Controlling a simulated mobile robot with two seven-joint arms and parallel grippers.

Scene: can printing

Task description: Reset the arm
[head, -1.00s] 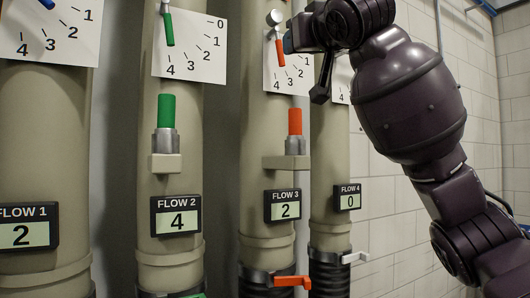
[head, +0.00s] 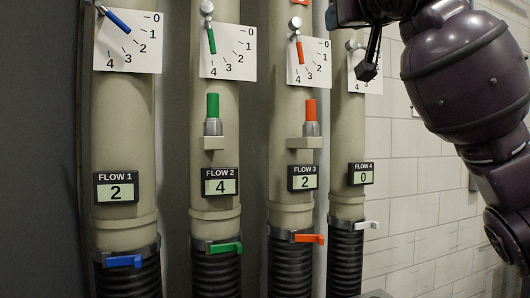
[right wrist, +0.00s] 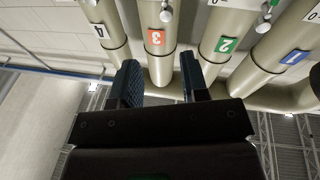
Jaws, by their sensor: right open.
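My right arm comes in from the right in the head view, raised near the top edge, with a black finger (head: 370,55) of its gripper hanging in front of the fourth pipe's dial. In the right wrist view the right gripper (right wrist: 160,85) is open and empty, its two dark fingers apart and pointing up toward the pipes. Nothing lies between the fingers. My left gripper is not in view.
Pipes carry dials with a blue lever (head: 117,21), a green lever (head: 211,40) and an orange lever (head: 299,51). The displays read FLOW 1 2 (head: 116,192), FLOW 2 4 (head: 220,187), FLOW 3 2 (head: 304,182) and FLOW 4 0 (head: 361,177). A white brick wall (head: 410,200) stands at right.

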